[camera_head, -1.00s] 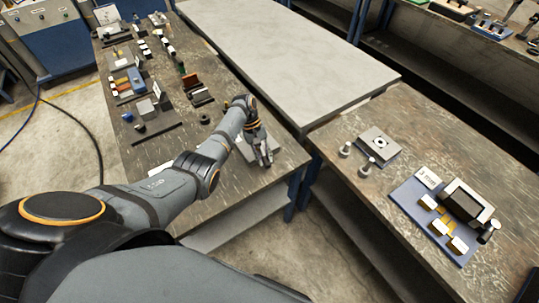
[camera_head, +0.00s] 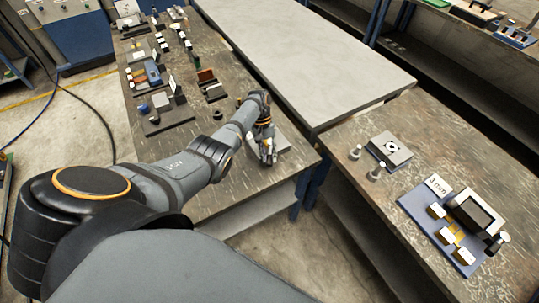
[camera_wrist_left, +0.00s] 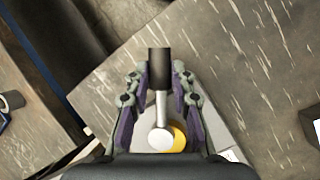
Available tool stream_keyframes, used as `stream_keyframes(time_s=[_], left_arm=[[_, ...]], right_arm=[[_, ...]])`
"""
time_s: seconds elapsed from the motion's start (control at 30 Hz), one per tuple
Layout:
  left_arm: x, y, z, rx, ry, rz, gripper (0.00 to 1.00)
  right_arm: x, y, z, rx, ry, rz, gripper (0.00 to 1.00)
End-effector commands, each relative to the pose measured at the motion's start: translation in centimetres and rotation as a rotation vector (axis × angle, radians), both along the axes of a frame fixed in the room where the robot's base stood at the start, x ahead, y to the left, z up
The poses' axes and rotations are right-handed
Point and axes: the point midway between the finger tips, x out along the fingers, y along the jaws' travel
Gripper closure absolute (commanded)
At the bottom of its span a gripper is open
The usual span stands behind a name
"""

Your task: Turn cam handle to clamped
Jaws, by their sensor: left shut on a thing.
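In the left wrist view the cam handle (camera_wrist_left: 160,70) has a black grip on a silver shaft, with a round silver end over a yellow disc (camera_wrist_left: 178,137). My left gripper (camera_wrist_left: 160,82) is shut on the handle, one finger on each side, with the black grip reaching past the fingertips. Under it is a light grey block (camera_wrist_left: 215,125). In the head view my left gripper (camera_head: 268,158) is at the front right corner of the left bench, over the grey block (camera_head: 290,140); the handle is largely hidden there. My right gripper is not in view.
The left bench (camera_head: 235,185) carries several fixtures and blocks farther back. A pale table (camera_head: 320,60) stands beside it. The right bench (camera_head: 350,185) holds a grey block with a round hub (camera_head: 390,150), small posts and a blue plate (camera_head: 425,215) labelled 3 mm.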

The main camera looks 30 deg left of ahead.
Motion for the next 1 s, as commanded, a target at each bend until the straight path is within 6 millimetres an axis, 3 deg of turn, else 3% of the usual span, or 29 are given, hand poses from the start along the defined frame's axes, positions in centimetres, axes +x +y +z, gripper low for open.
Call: stream_keyframes(time_s=[0.07,0.1,0.27,0.63,1.0], left_arm=[[0.5,0.2,0.3,0.004,-0.015,0.002,1.00],[0.5,0.2,0.3,0.004,-0.015,0.002,0.74],[0.3,0.1,0.2,0.003,-0.011,0.002,0.54],[0.4,0.3,0.9,0.002,-0.007,0.002,0.54],[2.8,3.1,8.4,0.002,-0.009,0.003,0.54]], right_arm=[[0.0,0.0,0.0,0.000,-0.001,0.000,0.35],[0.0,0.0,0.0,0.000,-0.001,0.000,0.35],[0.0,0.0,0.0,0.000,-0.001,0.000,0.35],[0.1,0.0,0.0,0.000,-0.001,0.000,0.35],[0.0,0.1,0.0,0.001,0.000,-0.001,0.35]])
